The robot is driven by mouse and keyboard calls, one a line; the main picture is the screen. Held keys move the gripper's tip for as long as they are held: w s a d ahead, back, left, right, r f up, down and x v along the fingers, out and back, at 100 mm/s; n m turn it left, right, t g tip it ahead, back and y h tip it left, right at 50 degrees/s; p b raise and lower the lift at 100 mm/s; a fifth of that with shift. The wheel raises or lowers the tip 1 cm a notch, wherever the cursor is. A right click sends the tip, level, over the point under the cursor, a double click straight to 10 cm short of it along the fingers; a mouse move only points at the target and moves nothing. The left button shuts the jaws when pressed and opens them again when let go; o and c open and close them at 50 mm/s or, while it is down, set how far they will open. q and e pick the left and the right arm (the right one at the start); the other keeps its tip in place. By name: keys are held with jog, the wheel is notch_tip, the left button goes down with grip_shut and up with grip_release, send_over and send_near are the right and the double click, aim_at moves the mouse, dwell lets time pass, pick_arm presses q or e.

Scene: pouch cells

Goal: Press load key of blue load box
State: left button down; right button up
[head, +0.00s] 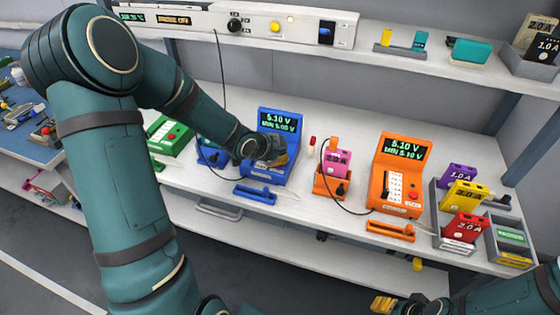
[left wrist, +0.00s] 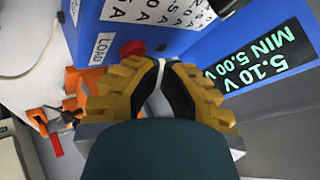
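The blue load box (head: 279,121) stands on the bench, and its display reads 5.10 V, MIN 5.00 V. My left gripper (head: 276,158) is in front of its lower face and hides part of it. In the left wrist view the blue box (left wrist: 178,38) has a white LOAD label (left wrist: 102,48) beside a red round key (left wrist: 132,48). The left fingertips (left wrist: 163,66) are together, empty, and right of the key in that view; contact with the box cannot be told. My right gripper (head: 383,304) is at the bottom edge, low and far from the box.
An orange load box (head: 397,150) stands to the right, with a pink cell (head: 337,162) in an orange holder between. A blue holder (head: 255,194) lies in front of the blue box. A green box (head: 170,136) is at left. Coloured cells stand at right.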

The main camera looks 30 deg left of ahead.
pick_arm(q)
jog(key=shift+r+p, duration=0.3)
jog(key=shift+r, duration=0.15)
notch_tip(320, 180, up, 6)
jog(key=p, duration=0.5)
dwell(0.3)
